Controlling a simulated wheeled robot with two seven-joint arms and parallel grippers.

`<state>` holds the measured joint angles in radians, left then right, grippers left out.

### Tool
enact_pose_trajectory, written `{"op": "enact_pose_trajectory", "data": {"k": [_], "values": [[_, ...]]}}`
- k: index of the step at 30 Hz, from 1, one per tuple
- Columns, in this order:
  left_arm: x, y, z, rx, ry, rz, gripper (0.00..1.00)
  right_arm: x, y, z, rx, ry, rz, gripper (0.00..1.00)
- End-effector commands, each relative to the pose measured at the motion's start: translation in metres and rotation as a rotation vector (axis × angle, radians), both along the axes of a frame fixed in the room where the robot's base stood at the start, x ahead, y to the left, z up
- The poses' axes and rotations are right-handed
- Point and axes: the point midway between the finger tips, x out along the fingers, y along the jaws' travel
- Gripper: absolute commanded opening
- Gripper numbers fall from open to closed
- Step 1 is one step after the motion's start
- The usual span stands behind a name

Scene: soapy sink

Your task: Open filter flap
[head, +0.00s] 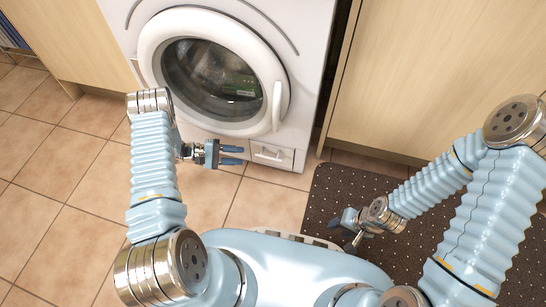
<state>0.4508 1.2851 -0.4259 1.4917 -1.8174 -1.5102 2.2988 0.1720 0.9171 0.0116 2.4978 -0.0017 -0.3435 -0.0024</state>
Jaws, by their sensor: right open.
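The filter flap (272,153) is a small white panel low on the front of the white washing machine (312,60), below its round door. It looks shut, level with the front. My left gripper (242,155) is just left of the flap and points right toward it. Its two blue fingers are apart with nothing visible between them, and I see no contact with the flap. My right gripper (345,230) is open and empty over the dark mat, well away from the machine.
The machine's round door (155,45) is shut, with dark contents behind its glass. Wooden cabinets (440,75) stand on both sides. A dark dotted mat (325,190) lies at right on the tiled floor (60,195). The floor before the flap is clear.

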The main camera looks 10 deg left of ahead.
Motion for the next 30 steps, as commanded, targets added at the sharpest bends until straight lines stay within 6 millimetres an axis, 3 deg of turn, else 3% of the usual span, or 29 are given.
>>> {"op": "enact_pose_trajectory", "data": {"k": [9,15,20,28,30], "values": [[0.021,-0.07,-0.016,-0.001,-0.001,-0.003,0.38,0.0,0.0,-0.003,0.001,0.001,0.0,0.43],[0.03,-0.1,-0.023,0.001,-0.001,0.001,0.38,0.0,0.0,-0.005,0.001,0.002,0.001,0.43],[0.034,-0.11,-0.025,0.0,-0.002,0.001,0.38,0.0,0.001,-0.005,0.001,0.002,0.001,0.43],[0.034,-0.111,-0.025,0.001,-0.002,0.002,0.38,0.0,0.001,-0.005,0.001,0.001,0.0,0.43],[0.034,-0.111,-0.025,0.001,-0.002,0.002,0.29,0.0,0.0,-0.005,0.001,0.001,0.0,0.43]]}}
